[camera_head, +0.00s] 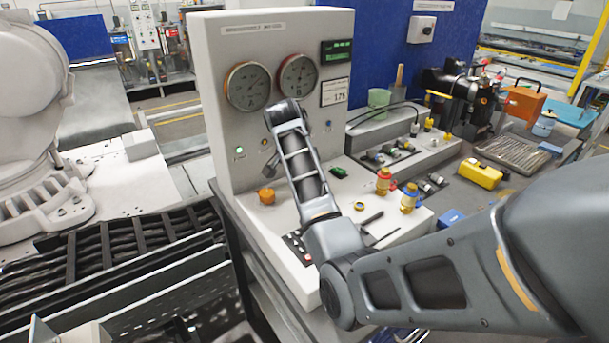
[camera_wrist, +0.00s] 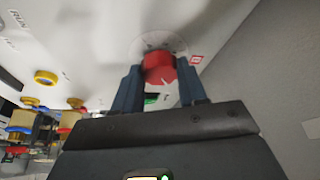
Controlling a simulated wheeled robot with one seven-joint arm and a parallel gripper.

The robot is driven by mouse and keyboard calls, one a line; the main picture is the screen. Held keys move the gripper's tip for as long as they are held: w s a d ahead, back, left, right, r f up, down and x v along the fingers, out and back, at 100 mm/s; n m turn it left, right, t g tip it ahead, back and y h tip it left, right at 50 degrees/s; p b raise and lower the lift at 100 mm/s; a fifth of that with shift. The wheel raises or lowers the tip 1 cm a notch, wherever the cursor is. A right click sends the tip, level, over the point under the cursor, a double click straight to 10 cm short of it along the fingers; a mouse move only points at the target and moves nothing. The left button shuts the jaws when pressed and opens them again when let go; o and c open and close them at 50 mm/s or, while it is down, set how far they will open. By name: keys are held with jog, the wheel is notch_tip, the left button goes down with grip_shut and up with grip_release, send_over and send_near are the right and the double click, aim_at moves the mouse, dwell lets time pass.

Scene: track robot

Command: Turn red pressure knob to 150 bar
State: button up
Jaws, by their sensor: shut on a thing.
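The red pressure knob (camera_wrist: 158,62) shows at the top middle of the wrist view, on a pale round base against the white panel. The two dark fingers of my gripper (camera_wrist: 159,72) stand on either side of it and are shut on it. In the head view the knob is hidden behind my arm.
An orange knob (camera_head: 266,195) stands on the white bench beside the panel. Red-and-yellow fittings (camera_head: 383,180), loose black fittings and a yellow case (camera_head: 480,173) lie to the right. A white plate with printed figures (camera_head: 335,92) is below the display.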

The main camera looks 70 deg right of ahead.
jog(key=shift+r, duration=0.1)
jog(key=o, duration=1.1)
jog(key=shift+c, duration=0.2)
jog(key=b+v, duration=0.1)
jog(key=v, duration=0.6)
jog(key=shift+r, duration=0.35)
jog(key=shift+a, duration=0.15)
